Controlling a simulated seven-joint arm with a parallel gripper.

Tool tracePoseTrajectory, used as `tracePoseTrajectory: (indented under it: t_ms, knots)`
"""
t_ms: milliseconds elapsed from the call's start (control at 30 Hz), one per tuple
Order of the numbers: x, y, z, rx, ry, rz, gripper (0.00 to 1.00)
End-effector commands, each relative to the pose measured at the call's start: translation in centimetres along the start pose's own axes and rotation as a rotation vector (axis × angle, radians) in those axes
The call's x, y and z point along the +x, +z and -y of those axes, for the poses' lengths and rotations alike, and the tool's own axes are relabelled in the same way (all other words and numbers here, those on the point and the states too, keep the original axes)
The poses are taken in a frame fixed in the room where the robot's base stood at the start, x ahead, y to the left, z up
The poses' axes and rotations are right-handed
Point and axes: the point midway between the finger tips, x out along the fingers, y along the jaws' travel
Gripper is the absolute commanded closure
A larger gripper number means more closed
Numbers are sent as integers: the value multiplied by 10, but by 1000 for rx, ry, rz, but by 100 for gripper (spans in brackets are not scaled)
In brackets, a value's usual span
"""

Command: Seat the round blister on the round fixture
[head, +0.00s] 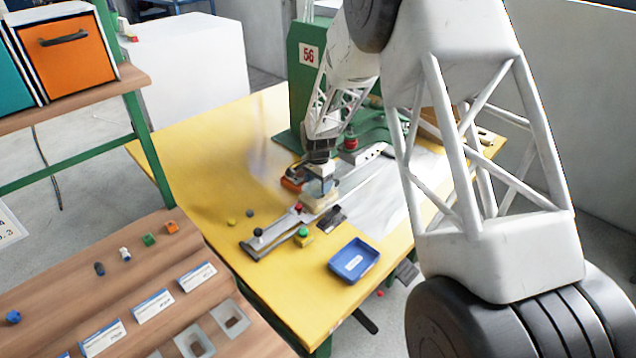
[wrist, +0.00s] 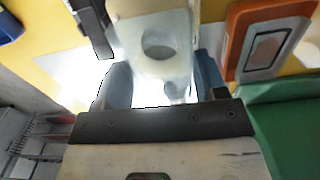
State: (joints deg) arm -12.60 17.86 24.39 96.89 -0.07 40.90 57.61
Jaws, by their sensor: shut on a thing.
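In the wrist view, a pale, translucent piece with a rounded opening, which looks like the round blister (wrist: 160,68), sits between the two blue fingers of my gripper (wrist: 163,82). The gripper is shut on it. A cream block (wrist: 150,8), perhaps the round fixture, shows just beyond it at the top edge. In the head view my gripper (head: 321,186) points down right over a cream block (head: 318,203) on the metal slide. The blister is too small to make out there, and I cannot tell whether it touches the block.
An orange-rimmed tray (wrist: 270,42) lies beside the gripper. The green press (head: 305,85) stands behind. A dark plate (head: 332,219), a green button box (head: 303,237) and a blue tray (head: 354,261) are in front.

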Motion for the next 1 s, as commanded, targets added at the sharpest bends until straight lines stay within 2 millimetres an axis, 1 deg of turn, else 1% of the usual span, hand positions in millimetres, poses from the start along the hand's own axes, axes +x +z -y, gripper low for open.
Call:
tracePoseTrajectory:
  t_ms: [500,1000]
  knots:
    - [0,0,0,0,0,0,50]
    - [6,0,0,0,0,0,50]
